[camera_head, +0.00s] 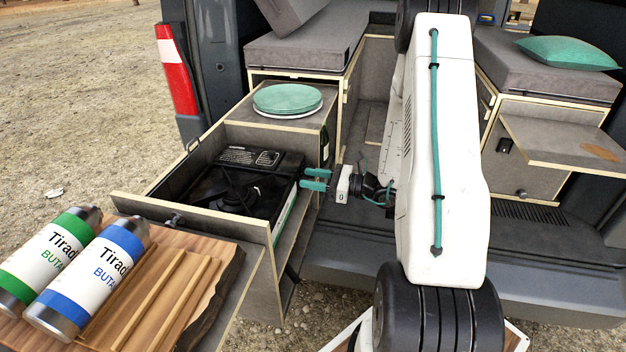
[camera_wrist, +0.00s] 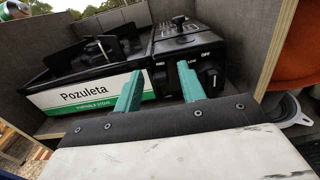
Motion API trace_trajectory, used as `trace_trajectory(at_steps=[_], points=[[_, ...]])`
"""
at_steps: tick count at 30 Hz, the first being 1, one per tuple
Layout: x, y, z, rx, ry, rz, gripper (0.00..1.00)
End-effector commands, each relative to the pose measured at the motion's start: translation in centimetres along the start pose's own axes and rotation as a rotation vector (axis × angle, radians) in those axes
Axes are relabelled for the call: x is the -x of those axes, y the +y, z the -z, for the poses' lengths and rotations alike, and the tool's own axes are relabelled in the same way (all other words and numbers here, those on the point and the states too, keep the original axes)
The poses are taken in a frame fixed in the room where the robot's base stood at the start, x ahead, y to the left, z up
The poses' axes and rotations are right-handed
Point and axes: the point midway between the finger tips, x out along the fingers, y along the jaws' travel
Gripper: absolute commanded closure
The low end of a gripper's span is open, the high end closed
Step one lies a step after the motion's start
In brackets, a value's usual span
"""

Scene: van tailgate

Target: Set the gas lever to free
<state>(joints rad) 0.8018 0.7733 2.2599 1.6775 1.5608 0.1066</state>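The black portable stove (camera_head: 240,188) sits in the pulled-out drawer. In the wrist view its white and green "Pozuleta" front (camera_wrist: 85,95) faces me. A black round knob (camera_wrist: 211,75) is on the control panel at the stove's right end, by small "LOW" and "OFF" marks. I cannot make out the gas lever clearly; my right finger covers part of the panel. My gripper (camera_head: 310,179) has teal fingers at the stove's panel end. In the wrist view the gripper (camera_wrist: 158,70) is open, its fingers apart with nothing visible held between them.
Teal plates (camera_head: 287,97) lie on the cabinet behind. Two butane cans, green (camera_head: 45,255) and blue (camera_head: 90,280), lie on a wooden board (camera_head: 215,262) at the front left.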

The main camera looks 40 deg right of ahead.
Motion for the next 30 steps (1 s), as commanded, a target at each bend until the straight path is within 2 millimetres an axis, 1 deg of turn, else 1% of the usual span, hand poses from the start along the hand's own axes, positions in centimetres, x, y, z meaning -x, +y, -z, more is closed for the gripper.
trace_trajectory(at_steps=[4,7,11,15,18,21,24,30], points=[[0.1,0.0,0.0,-0.001,0.001,0.0,0.6],[0.7,0.0,0.1,-0.001,0.001,0.001,0.6],[2.8,-0.1,0.0,-0.001,0.001,0.005,0.6],[5.2,-0.1,0.0,0.0,0.0,0.004,0.6],[6.6,-0.1,0.0,0.0,0.0,0.004,0.6],[7.5,-0.1,0.0,0.0,0.0,0.002,0.6],[7.8,0.0,0.0,0.0,0.0,0.001,0.6],[7.8,0.0,0.0,0.0,0.0,0.0,0.6]])
